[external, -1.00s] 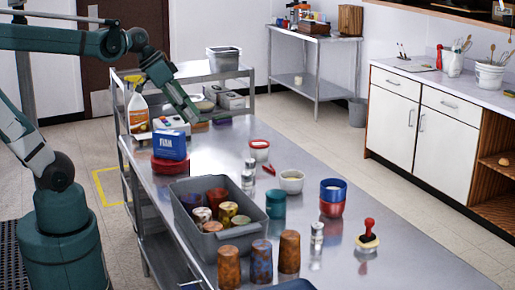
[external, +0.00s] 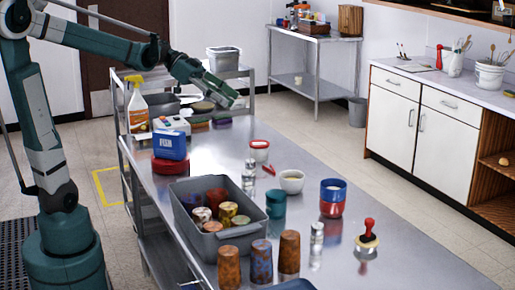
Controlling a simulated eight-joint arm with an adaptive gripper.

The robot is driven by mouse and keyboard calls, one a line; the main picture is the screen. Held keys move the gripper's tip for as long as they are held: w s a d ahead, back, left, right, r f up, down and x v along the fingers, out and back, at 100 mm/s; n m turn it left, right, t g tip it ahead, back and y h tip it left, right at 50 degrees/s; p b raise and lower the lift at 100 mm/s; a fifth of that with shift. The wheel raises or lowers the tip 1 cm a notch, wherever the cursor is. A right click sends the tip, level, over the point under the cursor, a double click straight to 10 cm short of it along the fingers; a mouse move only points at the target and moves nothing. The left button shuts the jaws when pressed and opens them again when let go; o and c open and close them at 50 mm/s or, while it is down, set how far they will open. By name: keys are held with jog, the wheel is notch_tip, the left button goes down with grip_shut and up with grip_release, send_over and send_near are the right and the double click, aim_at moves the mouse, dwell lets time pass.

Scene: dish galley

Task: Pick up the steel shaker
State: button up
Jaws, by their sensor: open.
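Small silver shakers stand on the long steel table (external: 390,252). One shaker (external: 317,234) stands upright near the front, right of the brown patterned cups. Two more stand close together near the middle, a rear shaker (external: 251,165) and a front shaker (external: 247,183), left of a white bowl. My gripper (external: 232,99) is open above the far part of the table, well behind and above all the shakers and apart from them. Its fingers are small in this view, and I see nothing held in it.
A grey bin (external: 257,229) holds several patterned cups. Brown cups (external: 289,252), a teal cup (external: 276,204), stacked blue and red bowls (external: 332,205), a white bowl (external: 291,181) and a red-handled stamp (external: 368,235) stand around. The right front tabletop is clear.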

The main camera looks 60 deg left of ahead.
jog(key=w+a+m+t+h+b, duration=0.1)
jog(key=w+a+m+b, duration=0.15)
jog(key=a, duration=0.25)
jog(key=p, duration=0.1)
send_near(247, 182)
jog(key=shift+w+f+n, duration=0.45)
jog(key=shift+w+f, duration=0.4)
jog(key=shift+f, duration=0.2)
jog(key=shift+d, duration=0.15)
jog(key=shift+x, duration=1.25)
jog(key=shift+w, duration=0.2)
jog(key=shift+b+x, duration=0.9)
jog(key=shift+x, duration=1.55)
jog(key=shift+w, duration=0.15)
jog(key=c, duration=1)
